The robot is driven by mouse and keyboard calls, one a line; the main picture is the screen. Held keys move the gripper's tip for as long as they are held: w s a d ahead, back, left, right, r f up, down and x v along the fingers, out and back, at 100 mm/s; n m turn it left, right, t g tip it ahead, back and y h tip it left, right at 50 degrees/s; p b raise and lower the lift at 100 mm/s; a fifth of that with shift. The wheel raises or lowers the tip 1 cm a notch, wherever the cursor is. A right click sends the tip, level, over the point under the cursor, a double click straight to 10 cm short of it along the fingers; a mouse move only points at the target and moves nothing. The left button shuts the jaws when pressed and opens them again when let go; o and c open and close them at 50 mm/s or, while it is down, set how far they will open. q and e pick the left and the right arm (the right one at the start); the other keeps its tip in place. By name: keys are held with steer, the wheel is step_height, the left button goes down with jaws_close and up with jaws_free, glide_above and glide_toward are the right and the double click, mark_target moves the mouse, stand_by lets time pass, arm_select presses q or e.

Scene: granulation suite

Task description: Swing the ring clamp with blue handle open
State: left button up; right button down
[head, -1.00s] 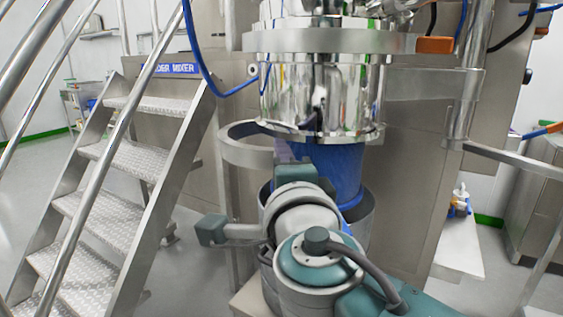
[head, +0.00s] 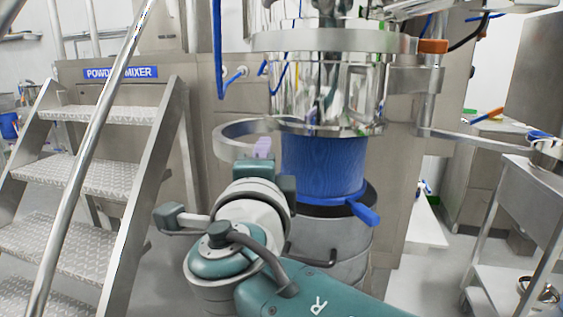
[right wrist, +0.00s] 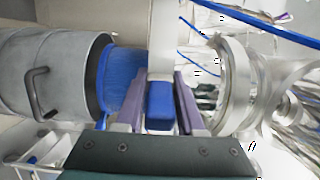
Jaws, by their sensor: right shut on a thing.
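The steel ring clamp (head: 222,143) shows in the head view as a curved band standing out to the left of the mixer's polished outlet, above the drum. Its blue handle (right wrist: 160,107) shows in the right wrist view, between the purple fingers. My right gripper (head: 262,147) is shut on this handle, just left of the blue sleeve (head: 325,168); in the right wrist view the gripper (right wrist: 159,90) hides part of the handle. The band's far end is hidden behind my gripper in the head view. My left gripper is not in view.
An upper steel ring with an orange handle (head: 432,46) surrounds the bowl. Below the sleeve stand a grey drum (head: 335,232) and a blue lever (head: 366,213). Metal stairs (head: 95,175) are at left, a steel cart (head: 505,195) at right. Blue hoses hang behind.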

steer(key=shift+a+f, duration=0.15)
steer(key=c, duration=0.6)
jaws_free()
steer(key=shift+c, duration=0.2)
steer(key=shift+s+r+p, duration=0.25)
steer(key=shift+p, duration=0.1)
steer(key=s+p, duration=0.4)
steer(key=s, duration=0.5)
steer(key=shift+s+f, duration=0.15)
steer(key=shift+s, duration=0.1)
